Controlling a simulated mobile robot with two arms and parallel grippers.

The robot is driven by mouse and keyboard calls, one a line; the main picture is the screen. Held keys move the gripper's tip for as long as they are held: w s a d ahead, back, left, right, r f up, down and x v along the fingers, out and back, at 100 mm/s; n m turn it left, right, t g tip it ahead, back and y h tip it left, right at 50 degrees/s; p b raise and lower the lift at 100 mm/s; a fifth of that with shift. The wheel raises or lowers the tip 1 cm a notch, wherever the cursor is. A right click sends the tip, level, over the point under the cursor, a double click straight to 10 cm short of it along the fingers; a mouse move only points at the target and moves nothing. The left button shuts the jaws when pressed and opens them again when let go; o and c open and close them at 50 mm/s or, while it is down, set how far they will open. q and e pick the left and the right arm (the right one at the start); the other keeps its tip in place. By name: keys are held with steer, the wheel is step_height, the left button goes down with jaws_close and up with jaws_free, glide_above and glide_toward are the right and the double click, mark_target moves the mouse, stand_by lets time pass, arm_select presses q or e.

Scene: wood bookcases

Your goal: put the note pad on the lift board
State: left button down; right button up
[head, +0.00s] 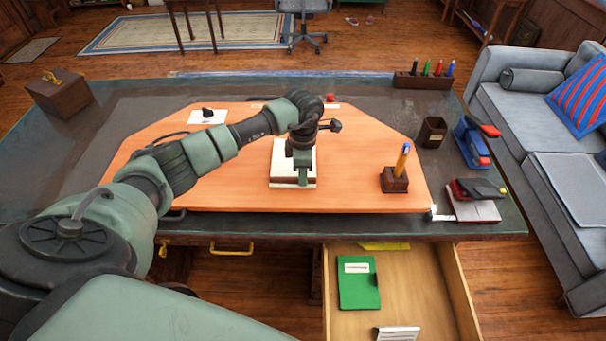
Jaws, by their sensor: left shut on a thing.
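A white pad (280,160) with a brown front edge is under my left gripper (302,172), over the middle of the large orange board on the desk. It looks like the note pad. My left gripper points down and is shut on it; the fingertips partly cover it. I cannot tell whether the pad touches the surface below. The orange board (230,180), which seems to be the lift board, lies flat on the dark desk. My right gripper is not in view.
A brown pen holder (395,180) stands on the board's right. A dark cup (432,132), a blue stapler (472,145) and a marker rack (423,80) are farther right. A wooden box (60,97) is at left. An open drawer (400,280) juts out in front, holding a green folder (358,290).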

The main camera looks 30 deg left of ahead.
arm_select(q)
steer(key=c, duration=1.5)
jaws_free()
steer(key=shift+r+p, duration=0.3)
steer(key=shift+p, duration=0.1)
step_height(320, 180, up, 12)
steer(key=b, duration=0.4)
steer(key=shift+f, duration=0.15)
